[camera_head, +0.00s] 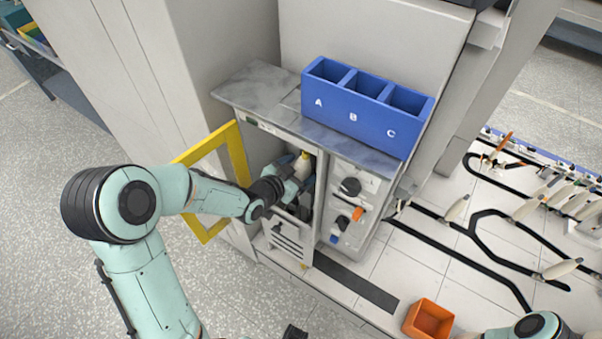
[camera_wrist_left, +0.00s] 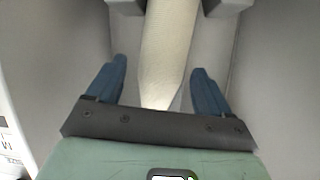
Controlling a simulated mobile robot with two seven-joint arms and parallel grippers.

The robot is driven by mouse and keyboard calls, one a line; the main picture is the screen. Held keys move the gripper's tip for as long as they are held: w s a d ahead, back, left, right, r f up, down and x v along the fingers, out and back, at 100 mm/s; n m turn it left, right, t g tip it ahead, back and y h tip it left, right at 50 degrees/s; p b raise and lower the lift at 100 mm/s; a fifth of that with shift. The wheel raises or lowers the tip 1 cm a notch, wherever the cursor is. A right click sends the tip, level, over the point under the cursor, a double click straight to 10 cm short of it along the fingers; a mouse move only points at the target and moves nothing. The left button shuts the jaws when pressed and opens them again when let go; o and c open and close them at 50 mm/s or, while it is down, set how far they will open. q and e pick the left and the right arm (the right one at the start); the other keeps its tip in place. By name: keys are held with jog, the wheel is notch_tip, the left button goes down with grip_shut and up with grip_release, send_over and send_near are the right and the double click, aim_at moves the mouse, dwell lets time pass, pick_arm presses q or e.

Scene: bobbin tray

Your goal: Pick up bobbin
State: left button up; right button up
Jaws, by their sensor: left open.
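A cream bobbin (camera_head: 303,164) stands inside the open compartment of the machine. In the left wrist view the bobbin (camera_wrist_left: 168,50) hangs or stands lengthwise, its tapered end between my two blue fingers. My left gripper (camera_head: 300,186) reaches into the compartment at the bobbin. Its fingers (camera_wrist_left: 157,88) are open, one on each side of the bobbin, with a visible gap to both. Part of the bobbin is cut off by the top edge of the wrist view. My right arm shows only at the lower right of the head view, and its gripper is out of sight.
A yellow-framed door (camera_head: 240,154) stands open left of the compartment. A blue bin (camera_head: 352,118) marked A, B, C sits on the grey top above. A panel with knobs (camera_head: 350,187) is right of the opening. An orange box (camera_head: 428,320) and several bobbins on a track lie right.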

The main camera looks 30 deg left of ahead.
pick_arm(q)
jog(key=c, duration=1.2)
jog(key=shift+r, duration=0.1)
